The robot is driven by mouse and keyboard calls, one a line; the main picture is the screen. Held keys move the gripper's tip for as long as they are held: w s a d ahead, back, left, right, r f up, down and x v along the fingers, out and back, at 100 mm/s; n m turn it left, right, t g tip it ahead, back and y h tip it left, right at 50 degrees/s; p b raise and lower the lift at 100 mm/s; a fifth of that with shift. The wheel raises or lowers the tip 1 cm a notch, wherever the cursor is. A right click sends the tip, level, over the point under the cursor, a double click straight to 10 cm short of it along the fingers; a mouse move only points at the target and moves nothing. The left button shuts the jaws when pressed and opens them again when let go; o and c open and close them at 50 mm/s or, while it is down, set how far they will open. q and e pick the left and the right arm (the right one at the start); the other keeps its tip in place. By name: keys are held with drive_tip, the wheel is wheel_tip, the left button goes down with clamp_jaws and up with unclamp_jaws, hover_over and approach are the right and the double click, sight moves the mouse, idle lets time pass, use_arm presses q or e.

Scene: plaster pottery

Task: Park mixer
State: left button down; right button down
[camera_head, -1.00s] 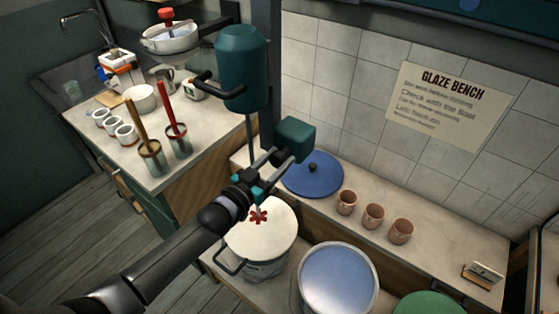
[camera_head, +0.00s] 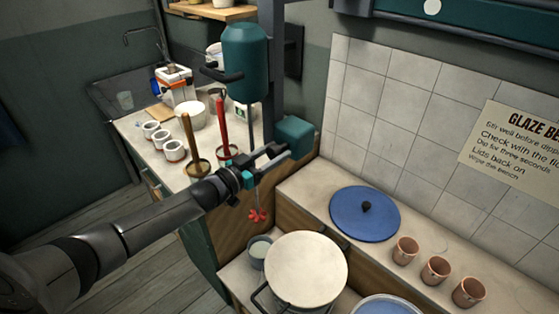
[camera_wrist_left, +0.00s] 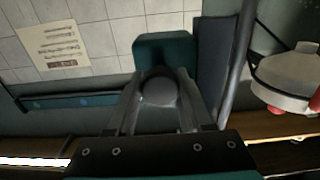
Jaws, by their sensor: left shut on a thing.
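The mixer has a teal motor body (camera_head: 245,62) with dark handles and a thin shaft ending in a red propeller (camera_head: 257,216). It hangs beside a dark upright column (camera_head: 272,50). A teal block (camera_head: 295,137) sits beside the column and also shows in the left wrist view (camera_wrist_left: 165,46). My left gripper (camera_head: 273,156) is shut on a rounded grey knob (camera_wrist_left: 160,90) in front of this block. The propeller hangs in the air, left of the white-topped bucket (camera_head: 306,268) and above a small grey cup (camera_head: 259,252). My right gripper is not in view.
A blue lid (camera_head: 350,215) and three pink cups (camera_head: 435,270) stand on the bench at right. The side counter holds a red-handled brush (camera_head: 221,128) in a pot, several white cups and a white-orange device (camera_head: 176,86). Another bucket (camera_head: 388,306) shows at the bottom edge.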

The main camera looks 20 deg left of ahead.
use_arm(q)
drive_tip(key=shift+a, duration=0.2)
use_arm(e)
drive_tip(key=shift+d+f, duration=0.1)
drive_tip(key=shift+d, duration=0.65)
use_arm(q)
drive_tip(key=c, duration=0.6)
unclamp_jaws()
drive_tip(key=shift+o, duration=1.4)
drive_tip(key=shift+a, duration=0.1)
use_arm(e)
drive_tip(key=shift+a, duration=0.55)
use_arm(q)
drive_tip(key=v, duration=1.5)
drive_tip(key=shift+p, duration=0.45)
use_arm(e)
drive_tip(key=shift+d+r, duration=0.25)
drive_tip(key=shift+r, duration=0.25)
use_arm(q)
drive_tip(key=shift+s+r, duration=0.1)
